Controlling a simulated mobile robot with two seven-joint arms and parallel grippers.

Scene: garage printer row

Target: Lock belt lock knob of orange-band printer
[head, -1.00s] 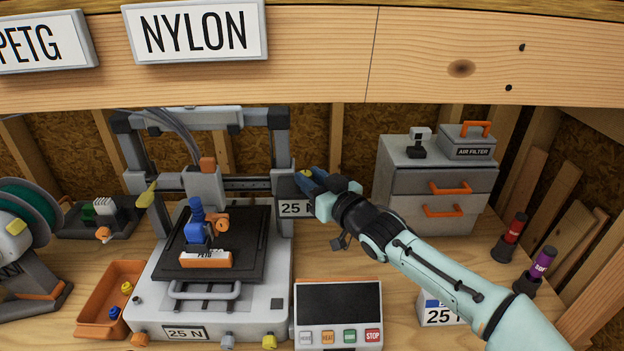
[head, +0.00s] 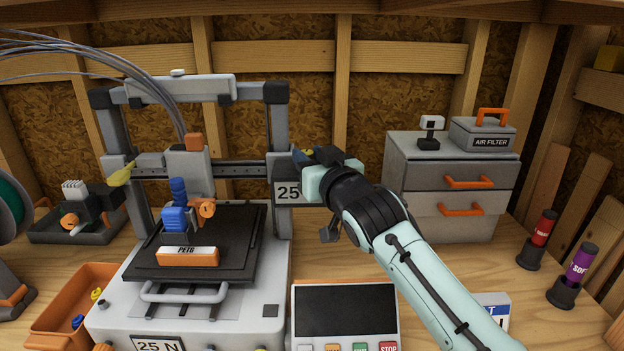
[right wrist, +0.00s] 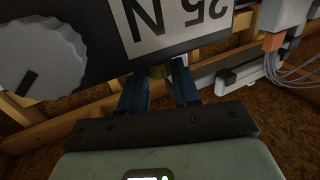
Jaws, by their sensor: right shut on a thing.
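The printer (head: 190,306) stands at centre left, with a 25 N plate (head: 288,192) on the right end of its gantry. My right gripper (head: 305,157) is at that end, just above the plate. The knob is beside the plate's housing, whose 25 N label (right wrist: 178,22) appears upside down. A grey dial (right wrist: 42,55) with a dark mark is on the same housing. No orange band is clearly visible. My left gripper is out of view.
A control box (head: 346,312) with buttons is in front. An orange tray (head: 62,312) is left of the printer. A grey drawer cabinet (head: 425,212) stands behind my right arm, with red (head: 541,232) and purple (head: 580,262) bottles at the right.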

